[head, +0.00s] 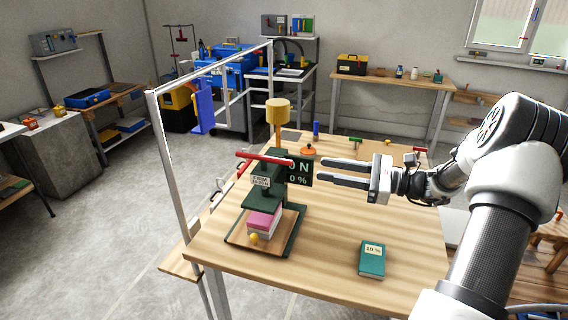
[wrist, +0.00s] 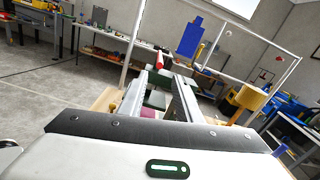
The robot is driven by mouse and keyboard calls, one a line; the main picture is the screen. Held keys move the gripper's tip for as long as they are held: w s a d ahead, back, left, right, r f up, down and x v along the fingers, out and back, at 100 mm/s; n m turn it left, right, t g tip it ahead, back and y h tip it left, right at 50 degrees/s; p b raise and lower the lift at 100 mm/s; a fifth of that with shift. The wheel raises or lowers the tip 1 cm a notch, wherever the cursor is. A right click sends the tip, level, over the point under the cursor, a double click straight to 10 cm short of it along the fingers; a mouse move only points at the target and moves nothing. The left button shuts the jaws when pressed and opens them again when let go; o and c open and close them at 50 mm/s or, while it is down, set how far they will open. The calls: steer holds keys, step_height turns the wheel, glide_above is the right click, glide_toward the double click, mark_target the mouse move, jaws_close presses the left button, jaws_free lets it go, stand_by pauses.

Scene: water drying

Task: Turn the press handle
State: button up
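A pink and white block (head: 263,220) sits under the press plate. My gripper (head: 320,170) is open to the right of the press, its fingers pointing left, just right of the dark display reading "0 N" and "0 %" (head: 299,172). In the wrist view the red handle (wrist: 161,62) shows beyond the open fingers (wrist: 158,92). I see nothing held between the fingers.
A green book-like block marked "10 %" (head: 372,259) lies on the table (head: 325,265) at the front right. Small items, including an orange one (head: 308,150), stand behind the press. A white metal frame (head: 172,160) rises along the table's left side.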

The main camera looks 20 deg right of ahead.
mark_target(267, 159)
steer(key=x, duration=1.3)
steer(key=shift+b, duration=0.35)
steer(key=shift+s, duration=0.1)
jaws_close()
